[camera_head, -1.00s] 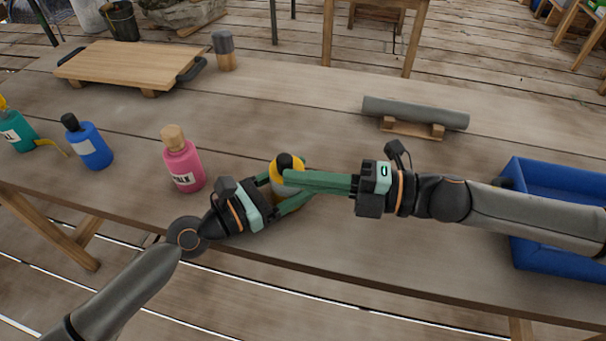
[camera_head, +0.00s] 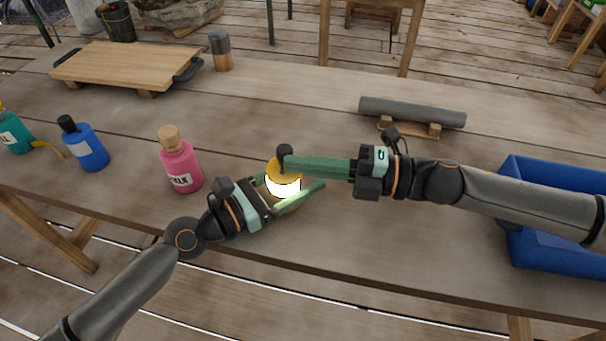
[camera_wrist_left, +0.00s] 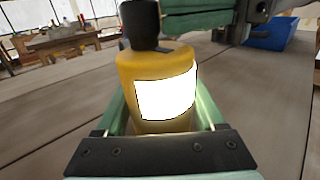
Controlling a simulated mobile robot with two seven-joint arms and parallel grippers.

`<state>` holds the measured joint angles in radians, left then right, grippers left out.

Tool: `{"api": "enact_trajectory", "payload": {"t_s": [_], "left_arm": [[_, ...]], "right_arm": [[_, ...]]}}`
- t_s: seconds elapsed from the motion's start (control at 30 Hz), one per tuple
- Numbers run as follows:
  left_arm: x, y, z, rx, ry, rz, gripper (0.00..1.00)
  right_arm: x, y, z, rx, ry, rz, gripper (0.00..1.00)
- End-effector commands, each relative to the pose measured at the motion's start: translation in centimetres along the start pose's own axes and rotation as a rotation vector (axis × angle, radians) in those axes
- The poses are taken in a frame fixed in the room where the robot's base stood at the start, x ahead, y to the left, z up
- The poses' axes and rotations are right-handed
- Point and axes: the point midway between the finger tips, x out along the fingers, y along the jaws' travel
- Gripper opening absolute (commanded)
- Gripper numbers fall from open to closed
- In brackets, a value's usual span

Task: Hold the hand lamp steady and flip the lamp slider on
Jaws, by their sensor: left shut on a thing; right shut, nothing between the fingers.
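The hand lamp (camera_head: 283,184) stands upright on the table, yellow with a black top knob and a brightly glowing white panel. It also shows large in the left wrist view (camera_wrist_left: 165,92), its panel lit. My left gripper (camera_head: 284,192) is shut on the lamp's body, one green finger on each side. My right gripper (camera_head: 288,164) is shut and empty, its fingertips beside the black knob at the lamp's top. The lamp slider cannot be made out clearly; a small dark piece shows at the knob's base in the left wrist view.
A pink bottle (camera_head: 181,166), a blue bottle (camera_head: 84,145) and a teal bottle (camera_head: 14,133) stand left of the lamp. A grey cylinder on a wooden stand (camera_head: 412,112) lies behind my right arm. A blue crate (camera_head: 540,256) is at the right. The table's front edge is close.

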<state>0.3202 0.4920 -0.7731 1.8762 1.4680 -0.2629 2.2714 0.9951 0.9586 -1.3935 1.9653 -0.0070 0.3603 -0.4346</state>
Motion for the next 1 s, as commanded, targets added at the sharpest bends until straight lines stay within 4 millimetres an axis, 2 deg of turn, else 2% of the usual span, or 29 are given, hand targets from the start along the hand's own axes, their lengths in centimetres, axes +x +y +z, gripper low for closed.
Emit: {"api": "enact_trajectory", "payload": {"t_s": [0.27, 0.47, 0.8, 1.0], "left_arm": [[0.0, -0.1, -0.1, -0.001, 0.001, -0.001, 0.07], [0.0, -0.1, -0.1, -0.001, 0.001, -0.001, 0.07], [0.0, 0.0, -0.1, -0.001, 0.001, -0.001, 0.07], [0.0, 0.0, -0.1, -0.001, 0.001, -0.001, 0.07]], "right_arm": [[-0.2, 0.0, -0.6, 0.001, -0.001, 0.0, 0.0], [-1.0, -0.1, -3.8, 0.004, 0.001, -0.001, 0.0], [-7.7, -0.2, -3.8, 0.003, -0.006, -0.005, 0.0], [-10.2, -0.1, -3.8, 0.001, -0.003, -0.003, 0.0]]}}
